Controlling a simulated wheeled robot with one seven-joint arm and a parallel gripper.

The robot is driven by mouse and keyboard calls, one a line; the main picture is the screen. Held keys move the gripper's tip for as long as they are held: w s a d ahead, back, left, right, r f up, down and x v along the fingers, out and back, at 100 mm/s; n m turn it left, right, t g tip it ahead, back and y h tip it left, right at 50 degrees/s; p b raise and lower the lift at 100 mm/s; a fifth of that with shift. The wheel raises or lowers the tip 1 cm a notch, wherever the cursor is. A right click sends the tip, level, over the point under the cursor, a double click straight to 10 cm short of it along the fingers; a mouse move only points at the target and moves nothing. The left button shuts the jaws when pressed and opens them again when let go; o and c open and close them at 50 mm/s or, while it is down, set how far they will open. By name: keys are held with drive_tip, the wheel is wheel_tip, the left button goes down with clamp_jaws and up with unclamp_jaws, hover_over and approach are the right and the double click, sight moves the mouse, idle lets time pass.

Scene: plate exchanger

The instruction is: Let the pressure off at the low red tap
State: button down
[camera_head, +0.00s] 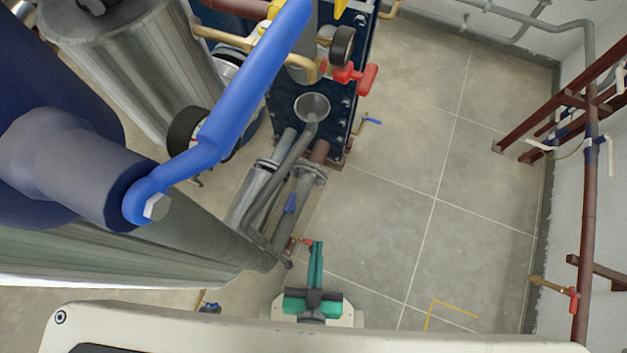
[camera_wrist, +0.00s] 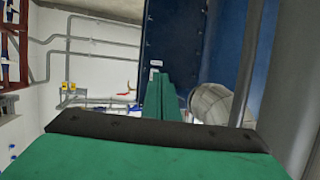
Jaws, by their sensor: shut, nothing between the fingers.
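A small red tap (camera_head: 304,241) sits low on the pipework, beside the lower end of the grey pipes. My gripper (camera_head: 317,243), green and dark grey, is just right of this tap in the head view, with its fingers together and empty. Whether they touch the tap cannot be told. In the wrist view the closed green fingers (camera_wrist: 161,80) point at a dark blue panel (camera_wrist: 172,40). A small red handle (camera_wrist: 123,92) shows left of them; which tap it belongs to is unclear.
A larger red-handled valve (camera_head: 355,77) sits higher on the blue plate exchanger (camera_head: 345,125). Another red-handled tap (camera_head: 573,294) is on the right wall pipe (camera_head: 588,200). A blue lever (camera_head: 372,121) juts out by the exchanger. Tiled floor (camera_head: 440,180) is clear between exchanger and wall.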

drive_tip(key=w+a+f+m+g, duration=0.1)
drive_tip(key=w+f+g, duration=0.15)
drive_tip(key=f, duration=0.95)
drive_tip(key=w+a+f+g, duration=0.1)
drive_tip(key=w+f+g, duration=0.15)
drive_tip(key=f, duration=1.05)
drive_tip(key=m+g+h, duration=0.1)
drive_tip(key=m+g, duration=0.1)
drive_tip(key=g, duration=0.4)
hover_over(310, 242)
drive_tip(key=w+d, duration=0.2)
drive_tip(key=d, duration=0.1)
wheel_tip(310, 242, down, 16)
drive_tip(key=a+x, duration=0.1)
drive_tip(key=x, duration=0.9)
drive_tip(key=shift+s+a+r, duration=0.1)
drive_tip(key=shift+s+a, duration=0.05)
drive_tip(key=shift+s, duration=0.8)
drive_tip(key=shift+s+a+r, duration=0.1)
drive_tip(key=shift+s+a, duration=0.05)
drive_tip(key=shift+s, duration=0.8)
drive_tip(key=shift+m, duration=0.3)
